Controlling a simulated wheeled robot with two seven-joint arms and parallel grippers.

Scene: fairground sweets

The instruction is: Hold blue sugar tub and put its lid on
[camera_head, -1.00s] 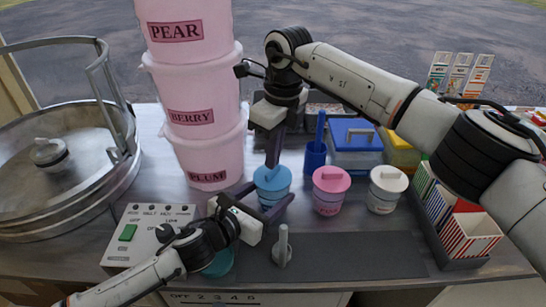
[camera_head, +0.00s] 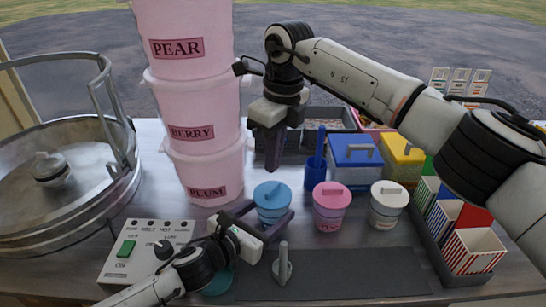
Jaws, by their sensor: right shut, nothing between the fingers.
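The blue sugar tub (camera_head: 273,214) stands upright on the counter in the head view, with its blue lid (camera_head: 268,194) sitting on top. The lid looks level, but whether it is pressed fully down I cannot tell. My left gripper (camera_head: 266,217) has its dark fingers on either side of the tub, low on its body, and is shut on it. My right gripper (camera_head: 273,168) points down above the lid. Its fingers are together and empty, with a small gap between the tips and the lid.
A pink-lidded tub (camera_head: 331,207) and a white-lidded tub (camera_head: 388,206) stand to the right.

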